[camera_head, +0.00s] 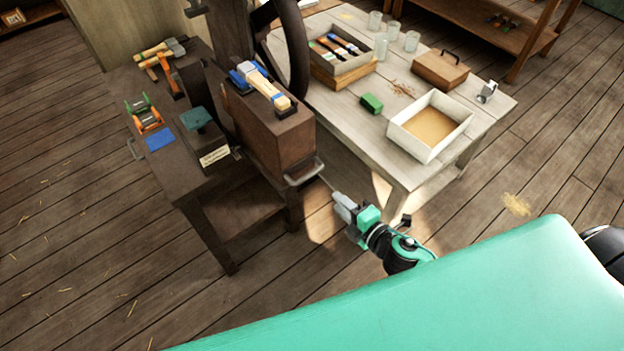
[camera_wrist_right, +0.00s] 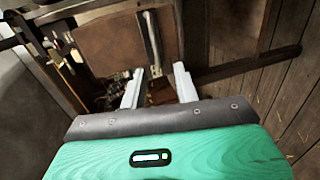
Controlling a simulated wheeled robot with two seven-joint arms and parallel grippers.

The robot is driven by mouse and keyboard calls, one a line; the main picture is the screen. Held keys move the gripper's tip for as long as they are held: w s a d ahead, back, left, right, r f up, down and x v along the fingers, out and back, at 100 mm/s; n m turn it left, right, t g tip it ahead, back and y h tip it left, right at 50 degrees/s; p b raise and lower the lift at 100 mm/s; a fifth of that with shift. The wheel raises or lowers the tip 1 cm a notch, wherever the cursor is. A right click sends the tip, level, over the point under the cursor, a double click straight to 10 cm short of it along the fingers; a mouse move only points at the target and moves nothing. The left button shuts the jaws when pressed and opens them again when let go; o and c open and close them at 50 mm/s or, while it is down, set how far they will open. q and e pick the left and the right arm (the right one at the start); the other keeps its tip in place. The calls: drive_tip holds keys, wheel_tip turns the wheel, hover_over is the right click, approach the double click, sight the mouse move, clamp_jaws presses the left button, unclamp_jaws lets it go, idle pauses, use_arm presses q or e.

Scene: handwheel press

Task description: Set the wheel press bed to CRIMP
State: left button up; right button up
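The press is a dark brown machine with a large dark handwheel (camera_head: 298,50) at the top of the head view, its rim cut by the frame edge. A brown box-like part (camera_head: 270,140) stands out in front and carries a bar handle (camera_head: 305,173) low on its near face. My right gripper (camera_head: 337,203) is just below and right of this handle. In the right wrist view my right gripper (camera_wrist_right: 158,82) has its two pale fingers apart. A vertical metal bar (camera_wrist_right: 152,40) shows ahead between them; I cannot tell whether they touch it. I cannot read any CRIMP mark. My left gripper is out of view.
Tools lie on the dark bench (camera_head: 120,85) at left. The floor in front is clear.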

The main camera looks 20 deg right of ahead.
sight(308, 175)
drive_tip(key=p+x, duration=0.1)
drive_tip(key=x, duration=0.3)
drive_tip(key=p+x, duration=0.1)
drive_tip(key=x, duration=0.4)
drive_tip(key=r+p+x, duration=0.1)
drive_tip(key=x, duration=0.3)
drive_tip(key=shift+w+a+f, duration=0.1)
drive_tip(key=shift+w+a, duration=0.2)
drive_tip(key=shift+w, duration=0.1)
drive_tip(key=shift+c, duration=0.2)
clamp_jaws()
